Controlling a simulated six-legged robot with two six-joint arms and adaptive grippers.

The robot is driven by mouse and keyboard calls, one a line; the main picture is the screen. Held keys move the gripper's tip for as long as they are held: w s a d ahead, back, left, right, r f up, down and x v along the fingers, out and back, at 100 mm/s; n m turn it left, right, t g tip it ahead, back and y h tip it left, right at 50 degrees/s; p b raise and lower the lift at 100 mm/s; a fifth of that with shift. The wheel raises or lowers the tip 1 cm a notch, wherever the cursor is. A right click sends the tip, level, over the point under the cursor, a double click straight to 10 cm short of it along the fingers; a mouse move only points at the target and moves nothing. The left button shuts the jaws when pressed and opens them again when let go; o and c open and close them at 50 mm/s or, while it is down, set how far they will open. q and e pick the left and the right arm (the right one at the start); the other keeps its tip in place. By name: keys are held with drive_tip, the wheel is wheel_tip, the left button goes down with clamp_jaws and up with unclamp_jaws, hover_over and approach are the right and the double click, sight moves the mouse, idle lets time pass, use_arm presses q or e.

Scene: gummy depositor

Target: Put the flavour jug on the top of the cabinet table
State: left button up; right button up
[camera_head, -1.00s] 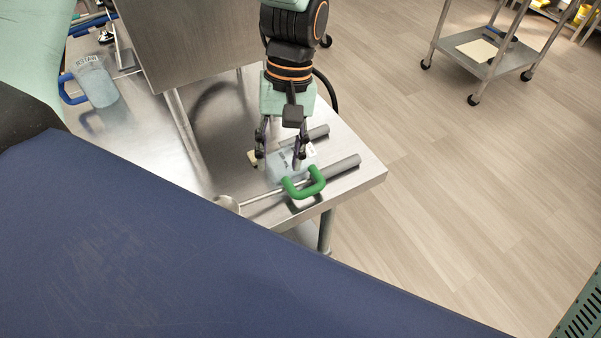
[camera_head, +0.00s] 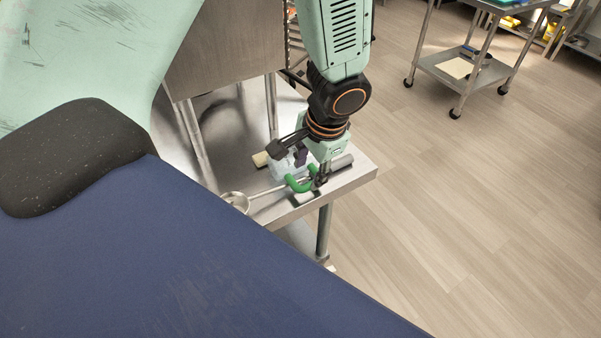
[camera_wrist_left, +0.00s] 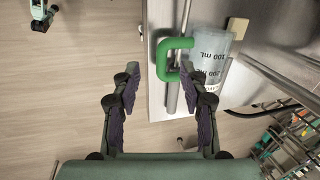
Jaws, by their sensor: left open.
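The clear jug with a green handle (camera_head: 302,183) and measuring marks stands on a steel table (camera_head: 352,183), near its right end. In the left wrist view, the jug's clear body (camera_wrist_left: 209,50) is at the top, with its handle toward my fingers. My left gripper (camera_head: 312,171) is open at the handle side of the jug, partly covering it in the head view. In the wrist view, the handle lies just beyond and between the spread fingertips (camera_wrist_left: 160,84); I cannot tell whether they touch it. My right gripper is not in view. I cannot pick out the cabinet table.
A ladle (camera_head: 235,200) and grey-handled tools lie close beside the jug. A steel box (camera_head: 225,50) on legs stands over the table behind it. A wheeled cart (camera_head: 450,70) stands at the back right. The floor to the right is clear.

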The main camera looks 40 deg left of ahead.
sight(308, 186)
use_arm(q)
drive_tip(key=shift+m, duration=0.3)
drive_tip(key=f, duration=0.1)
drive_tip(key=w+f+b, duration=0.1)
drive_tip(key=a+f, duration=0.1)
drive_tip(key=shift+w+a+f+b, duration=0.1)
drive_tip(key=shift+w+f+b, duration=0.25)
drive_tip(key=shift+f, duration=0.05)
drive_tip(key=x, duration=0.1)
drive_tip(key=d+b+x, duration=0.1)
drive_tip(key=x, duration=0.1)
drive_tip(key=shift+a+f+b, duration=0.15)
drive_tip(key=shift+f+b, duration=0.15)
drive_tip(key=shift+f, duration=0.15)
drive_tip(key=shift+w+a+f, duration=0.2)
drive_tip(key=shift+a+f, duration=0.05)
drive_tip(key=shift+a, duration=0.05)
drive_tip(key=shift+s+d+r, duration=0.2)
drive_tip(key=shift+d, duration=0.05)
drive_tip(key=c, duration=0.5)
drive_tip(key=shift+w+a+f, duration=0.15)
drive_tip(key=shift+a, duration=0.05)
clamp_jaws()
drive_tip(key=shift+d, duration=0.15)
